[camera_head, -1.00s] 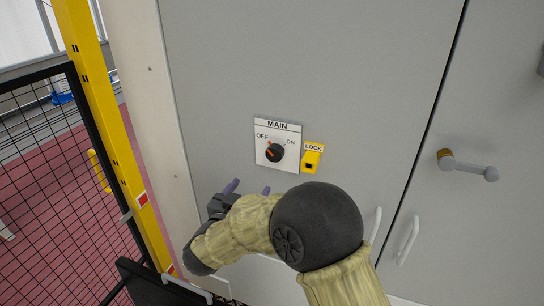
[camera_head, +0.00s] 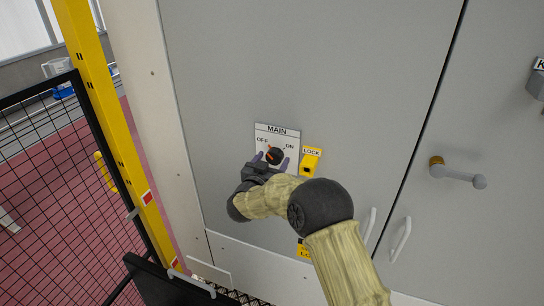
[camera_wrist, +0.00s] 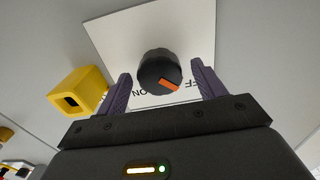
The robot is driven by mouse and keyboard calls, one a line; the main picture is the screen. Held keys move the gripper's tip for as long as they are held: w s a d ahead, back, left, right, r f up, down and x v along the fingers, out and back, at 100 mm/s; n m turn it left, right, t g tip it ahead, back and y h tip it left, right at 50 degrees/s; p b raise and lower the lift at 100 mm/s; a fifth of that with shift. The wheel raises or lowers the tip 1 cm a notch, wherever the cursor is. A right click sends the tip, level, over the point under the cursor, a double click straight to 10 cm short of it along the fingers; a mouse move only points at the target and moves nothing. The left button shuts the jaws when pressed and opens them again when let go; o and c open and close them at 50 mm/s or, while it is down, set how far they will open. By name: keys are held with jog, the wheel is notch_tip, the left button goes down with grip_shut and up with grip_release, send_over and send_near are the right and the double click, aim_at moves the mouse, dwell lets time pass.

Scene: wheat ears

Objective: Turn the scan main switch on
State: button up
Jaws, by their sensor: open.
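The main switch is a round black knob (camera_head: 276,155) with an orange mark on a white plate (camera_head: 290,131) labelled MAIN, OFF and ON. The mark points up-left towards OFF in the head view. In the wrist view, the knob (camera_wrist: 158,70) stands out from the plate (camera_wrist: 110,45), its mark towards the upside-down OFF lettering. My gripper (camera_head: 272,160) is open in front of the plate. In the wrist view, its two purple fingers (camera_wrist: 160,82) stand on either side of the knob, with gaps visible on both sides.
A yellow LOCK block (camera_head: 310,163) sticks out right of the plate; it also shows in the wrist view (camera_wrist: 80,93). A lever handle (camera_head: 458,173) and white door handles (camera_head: 401,240) lie further right on the grey cabinet (camera_head: 350,70). A yellow post (camera_head: 105,120) and black mesh fence stand left.

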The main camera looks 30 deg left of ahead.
jog(key=shift+w, duration=0.2)
jog(key=shift+c, duration=0.2)
jog(key=c, duration=0.9)
jog(key=shift+f+m+b, duration=0.2)
jog(key=shift+m+b, duration=0.3)
jog(key=shift+b, duration=0.65)
jog(key=m+b, duration=0.1)
jog(key=b, duration=0.2)
jog(key=shift+f+m, duration=0.15)
jog(key=shift+m, duration=0.25)
jog(key=m+b, duration=0.5)
jog(key=b, duration=0.4)
jog(key=shift+m+b, duration=0.35)
jog(key=shift+m, duration=0.05)
jog(key=m+b, duration=0.5)
jog(key=b, duration=0.2)
jog(key=m+b, duration=0.3)
jog(key=m, duration=0.1)
jog(key=shift+b, duration=0.35)
jog(key=shift+r+m, duration=0.2)
jog(key=shift+m, duration=0.1)
